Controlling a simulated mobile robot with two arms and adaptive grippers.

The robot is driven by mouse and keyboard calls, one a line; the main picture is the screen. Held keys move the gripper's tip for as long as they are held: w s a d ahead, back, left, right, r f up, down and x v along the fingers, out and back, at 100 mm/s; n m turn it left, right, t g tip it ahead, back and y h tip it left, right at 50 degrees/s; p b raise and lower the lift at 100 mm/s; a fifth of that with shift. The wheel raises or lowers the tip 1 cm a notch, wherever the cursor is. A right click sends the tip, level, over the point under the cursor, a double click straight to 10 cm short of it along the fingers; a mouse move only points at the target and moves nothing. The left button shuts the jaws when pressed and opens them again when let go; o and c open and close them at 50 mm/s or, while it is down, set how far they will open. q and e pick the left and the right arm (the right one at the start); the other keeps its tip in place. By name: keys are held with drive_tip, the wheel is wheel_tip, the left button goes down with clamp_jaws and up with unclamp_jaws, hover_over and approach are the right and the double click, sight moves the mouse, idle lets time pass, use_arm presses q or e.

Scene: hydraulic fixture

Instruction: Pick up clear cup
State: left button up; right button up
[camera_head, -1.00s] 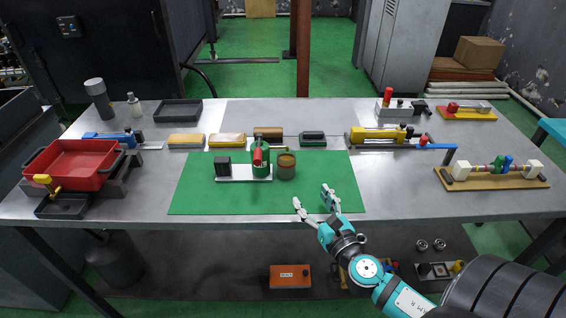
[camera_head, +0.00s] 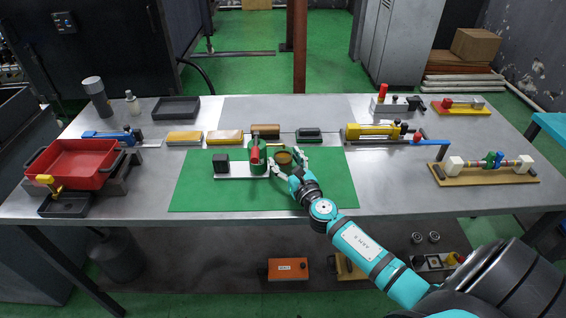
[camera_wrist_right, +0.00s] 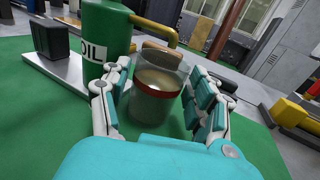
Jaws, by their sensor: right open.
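The clear cup (camera_wrist_right: 155,92) stands upright on the green mat (camera_head: 215,199), with a brownish content and a red band seen in the right wrist view. In the head view the cup (camera_head: 284,158) is partly hidden by my right gripper (camera_head: 287,168). The right gripper is open, with one finger on each side of the cup; it also shows in the right wrist view (camera_wrist_right: 160,105). I cannot tell whether the fingers touch the cup. My left gripper is not in view.
The green oil can (camera_head: 257,165), with a red handle and yellow spout, stands close left of the cup on a pale base with a black block (camera_head: 220,164). Brushes and blocks line the mat's back edge. A red tray (camera_head: 75,163) stands far left. The mat's front is clear.

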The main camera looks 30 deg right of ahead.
drive_tip(key=shift+w, duration=0.4)
drive_tip(key=shift+s, duration=0.1)
drive_tip(key=shift+c, duration=0.4)
drive_tip(key=c, duration=1)
drive_tip(key=shift+d+r, duration=0.15)
drive_tip(key=shift+r, duration=0.05)
